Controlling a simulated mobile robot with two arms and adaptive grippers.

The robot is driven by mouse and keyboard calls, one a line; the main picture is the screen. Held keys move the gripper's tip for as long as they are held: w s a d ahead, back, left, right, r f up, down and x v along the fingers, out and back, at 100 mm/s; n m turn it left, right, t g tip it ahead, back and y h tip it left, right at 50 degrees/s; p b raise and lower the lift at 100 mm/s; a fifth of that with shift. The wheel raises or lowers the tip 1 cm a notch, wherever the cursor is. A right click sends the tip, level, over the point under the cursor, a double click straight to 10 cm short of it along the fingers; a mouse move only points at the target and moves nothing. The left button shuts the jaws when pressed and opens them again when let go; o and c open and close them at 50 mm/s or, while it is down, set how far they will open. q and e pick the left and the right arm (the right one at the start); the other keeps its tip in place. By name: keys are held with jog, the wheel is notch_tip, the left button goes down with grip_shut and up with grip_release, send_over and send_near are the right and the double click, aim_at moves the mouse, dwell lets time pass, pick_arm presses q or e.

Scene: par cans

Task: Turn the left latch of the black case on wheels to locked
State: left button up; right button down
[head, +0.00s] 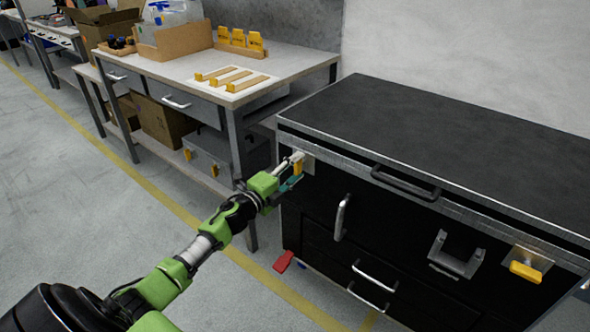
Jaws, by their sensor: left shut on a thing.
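The black case on wheels (430,150) stands at the right, with a metal-edged lid and a dark front. Its left latch (298,167) has a yellow handle on a metal plate near the front's left top corner. My left gripper (292,171) reaches in from the lower left and is shut on this yellow handle. The fingers partly cover the handle, which looks roughly upright. The right latch (526,271) has a yellow handle lying roughly level on its plate. My right gripper is not in view.
Handles and a grey bracket (457,256) stick out from the case front. A red wedge-like piece (283,262) lies on the floor by the case. A workbench (300,62) with yellow-ended wooden pieces stands close behind, left of the case. The floor (90,200) at left is clear.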

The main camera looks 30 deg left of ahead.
pick_arm(q)
jog(key=o, duration=1.1)
jog(key=shift+s, duration=0.1)
jog(key=shift+s+f, duration=0.1)
jog(key=shift+s, duration=0.1)
jog(key=s, duration=1.1)
jog(key=shift+s+a, duration=0.2)
jog(key=shift+a, duration=0.2)
